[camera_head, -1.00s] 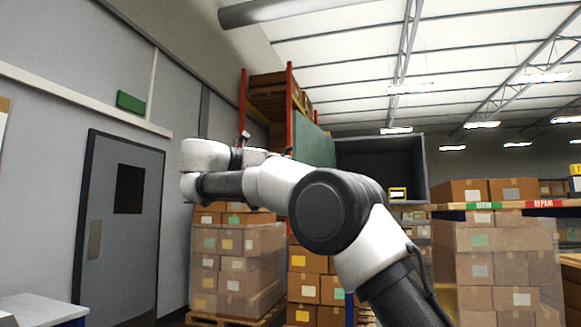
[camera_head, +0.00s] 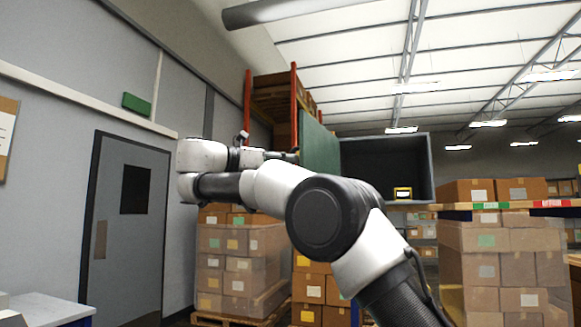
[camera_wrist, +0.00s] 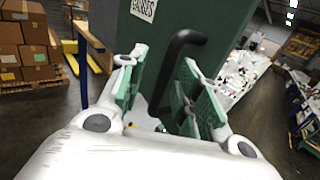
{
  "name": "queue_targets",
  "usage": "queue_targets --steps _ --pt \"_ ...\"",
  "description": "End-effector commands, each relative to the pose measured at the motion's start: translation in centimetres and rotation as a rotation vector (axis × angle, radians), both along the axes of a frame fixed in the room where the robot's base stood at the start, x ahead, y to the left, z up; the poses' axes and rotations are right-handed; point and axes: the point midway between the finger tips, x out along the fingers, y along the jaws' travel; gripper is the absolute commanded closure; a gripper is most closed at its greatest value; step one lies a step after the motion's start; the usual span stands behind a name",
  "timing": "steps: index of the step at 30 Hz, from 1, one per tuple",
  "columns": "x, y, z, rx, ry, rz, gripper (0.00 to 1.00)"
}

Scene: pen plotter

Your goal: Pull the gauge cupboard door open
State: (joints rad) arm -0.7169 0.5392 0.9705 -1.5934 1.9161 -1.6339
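The gauge cupboard (camera_head: 430,150) is a dark grey box with its front open in the head view. Its green door (camera_head: 319,148) stands swung out at the box's left side. In the wrist view the door (camera_wrist: 115,30) carries a label reading GAUGES and a black bent handle (camera_wrist: 188,37). My gripper (camera_wrist: 162,85) has its two green-padded fingers apart, with the handle's bar running down between them. I see space beside the bar, and contact is not clear. In the head view my fingertips are hard to make out beside the door.
Stacked cartons (camera_head: 235,260) stand at left below my arm, and more cartons (camera_head: 500,265) at right. A grey wall door (camera_head: 130,220) is at far left. Bare floor shows in the wrist view.

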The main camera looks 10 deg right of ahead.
Motion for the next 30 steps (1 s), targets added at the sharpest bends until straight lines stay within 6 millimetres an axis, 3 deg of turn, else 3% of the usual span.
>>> queue_targets --steps 6,10,30 --pt "-1.4 3.7 -0.1 0.000 0.001 0.002 0.66" --pt "-1.9 4.9 -0.1 0.001 0.000 0.000 0.66" --pt "-1.8 5.2 0.0 0.025 -0.064 0.007 0.66"
